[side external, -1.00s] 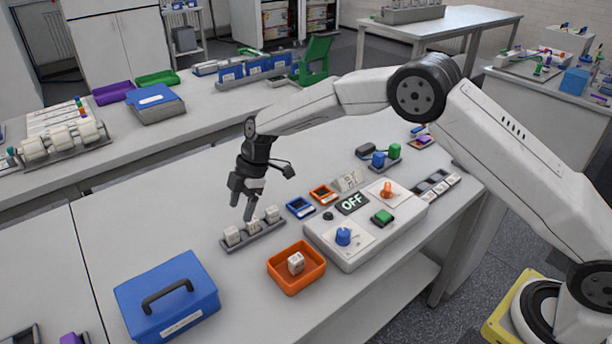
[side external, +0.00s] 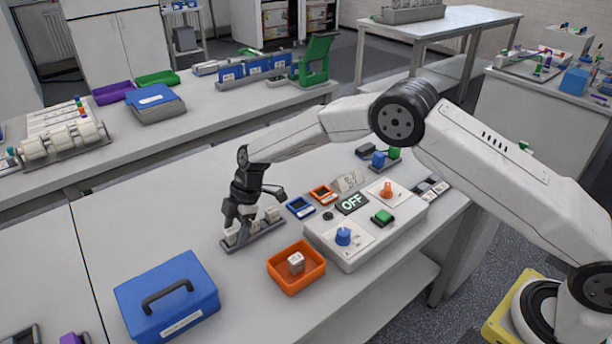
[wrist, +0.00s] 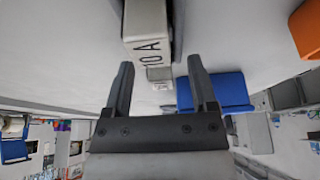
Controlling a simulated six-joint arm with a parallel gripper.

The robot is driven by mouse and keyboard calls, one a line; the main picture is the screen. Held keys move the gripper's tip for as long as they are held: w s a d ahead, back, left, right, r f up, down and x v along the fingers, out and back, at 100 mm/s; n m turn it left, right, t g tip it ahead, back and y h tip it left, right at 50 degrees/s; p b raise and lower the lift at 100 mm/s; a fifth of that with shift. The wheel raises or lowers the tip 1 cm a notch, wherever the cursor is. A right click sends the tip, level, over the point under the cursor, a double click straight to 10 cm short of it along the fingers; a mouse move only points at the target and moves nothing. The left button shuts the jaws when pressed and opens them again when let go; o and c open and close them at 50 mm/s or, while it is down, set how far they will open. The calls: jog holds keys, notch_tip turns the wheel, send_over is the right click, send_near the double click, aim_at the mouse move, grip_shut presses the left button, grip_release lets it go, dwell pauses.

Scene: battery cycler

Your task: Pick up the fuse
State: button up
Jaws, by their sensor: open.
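A grey rack (side external: 256,243) holds a short row of white block fuses. The right-hand fuse (side external: 273,214) stands clear in it, while my gripper partly covers the others. My gripper (side external: 238,223) is low over the left and middle part of the rack, fingers pointing down. In the wrist view, the fingers (wrist: 159,68) are apart, with a white fuse marked "10 A" (wrist: 146,28) just beyond the fingertips, roughly between them. Another white block shows farther along the row. Contact cannot be told. One more white fuse (side external: 296,262) lies in the orange bin (side external: 283,284).
A control box (side external: 352,262) with a blue knob, orange knob, green button and "OFF" display stands right of the orange bin. A blue case (side external: 195,277) with a handle is at front left. Small blue and orange frames (side external: 300,207) sit behind the bin.

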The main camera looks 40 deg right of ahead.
dwell(0.4)
grip_shut()
jog(key=shift+r, duration=0.1)
jog(key=shift+r, duration=0.8)
jog(key=s+d+r, duration=0.2)
jog(key=s+r, duration=0.3)
jog(key=s, duration=0.1)
jog(key=s+d+r, duration=0.2)
jog(key=s+r, duration=0.4)
jog(key=s, duration=0.1)
jog(key=shift+s+d+r, duration=0.15)
jog(key=shift+d, duration=0.1)
dwell(0.4)
